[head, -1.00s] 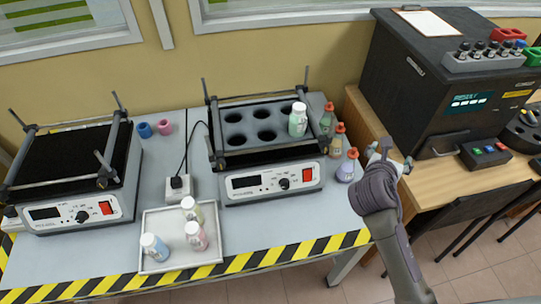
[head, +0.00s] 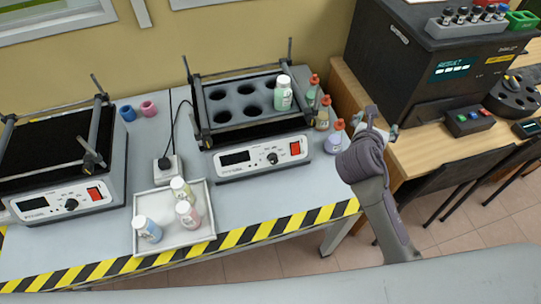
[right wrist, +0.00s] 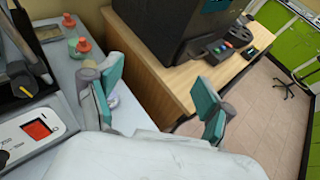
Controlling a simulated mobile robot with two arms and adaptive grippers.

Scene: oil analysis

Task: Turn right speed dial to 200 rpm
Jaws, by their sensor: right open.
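The right shaker (head: 262,165) stands on the bench with its front panel facing me. Its speed dial (head: 272,158) is a small dark knob between the dark display (head: 235,158) and the red switch (head: 295,148). The dial's setting is too small to read, and the display shows no legible number. My right gripper (head: 378,125) is to the right of the shaker, past the bench's right edge, apart from the dial. In the right wrist view its green-padded fingers (right wrist: 160,86) are spread and empty, with the red switch (right wrist: 38,129) at the left. My left gripper is not in view.
Several red-capped bottles (head: 335,140) stand between the right shaker and my right gripper. A white tray (head: 205,230) with three bottles lies in front of the shakers. A left shaker (head: 70,200) stands at the far left. A dark analyser (head: 425,60) is on the wooden table.

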